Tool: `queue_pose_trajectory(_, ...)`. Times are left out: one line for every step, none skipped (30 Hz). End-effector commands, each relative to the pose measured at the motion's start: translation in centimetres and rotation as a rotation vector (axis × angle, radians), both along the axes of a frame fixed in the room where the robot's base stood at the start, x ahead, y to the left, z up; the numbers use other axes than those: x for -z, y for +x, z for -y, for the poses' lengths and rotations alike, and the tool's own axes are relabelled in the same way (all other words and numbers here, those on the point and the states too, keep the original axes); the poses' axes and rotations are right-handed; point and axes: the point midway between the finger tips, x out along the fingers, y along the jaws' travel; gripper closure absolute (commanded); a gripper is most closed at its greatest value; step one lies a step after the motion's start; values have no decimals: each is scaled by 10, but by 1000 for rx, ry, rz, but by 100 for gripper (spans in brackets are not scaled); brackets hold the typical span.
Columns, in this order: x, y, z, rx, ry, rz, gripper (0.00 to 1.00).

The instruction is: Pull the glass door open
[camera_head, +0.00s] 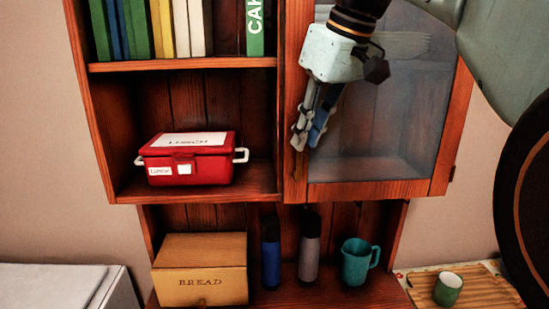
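The glass door (370,165) has an orange-brown wooden frame around a hazy pane and covers the right half of the wall cabinet. It looks shut, its left frame side flush beside the open shelves. A small brown piece, perhaps its handle (299,165), shows low on that left side. My gripper (307,140) comes down from the top, in front of the door's left frame side, its fingertips just above this piece. The fingers lie close together in this view; whether they touch the door, or how far apart they are, I cannot tell. My arm hides the door's upper part.
Open shelves on the left hold books (165,28) and a red lunch box (188,160). Below stand a bread box (200,270), a blue bottle (271,255), a grey bottle (309,250) and a teal mug (356,262). A green cup (448,289) is at lower right.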

Motion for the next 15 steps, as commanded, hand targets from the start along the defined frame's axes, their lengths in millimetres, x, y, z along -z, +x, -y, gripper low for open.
queue_pose_trajectory(11, 2, -2, -2, 0, -2, 85)
queue_pose_trajectory(16, 4, -4, -2, 0, -3, 85)
queue_pose_trajectory(22, 6, -5, -1, -1, -2, 85)
queue_pose_trajectory(26, 7, -6, -1, -1, -2, 85)
queue_pose_trajectory(30, 9, -7, -1, -1, -2, 85)
queue_pose_trajectory(34, 11, -8, -1, 0, -1, 85)
queue_pose_trajectory(37, 12, -9, -1, -1, -2, 85)
queue_pose_trajectory(40, 13, -9, -1, -1, -1, 85)
queue_pose_trajectory(42, 14, -10, -1, -1, -1, 85)
queue_pose_trajectory(44, 15, -10, -1, -1, -1, 85)
queue_pose_trajectory(45, 15, -11, -1, -1, -1, 85)
queue_pose_trajectory(47, 16, -11, -1, -1, -1, 85)
queue_pose_trajectory(47, 16, -11, -1, -1, -1, 85)
queue_pose_trajectory(48, 16, -11, -1, -2, 0, 85)
queue_pose_trajectory(48, 16, -11, -1, -1, 1, 85)
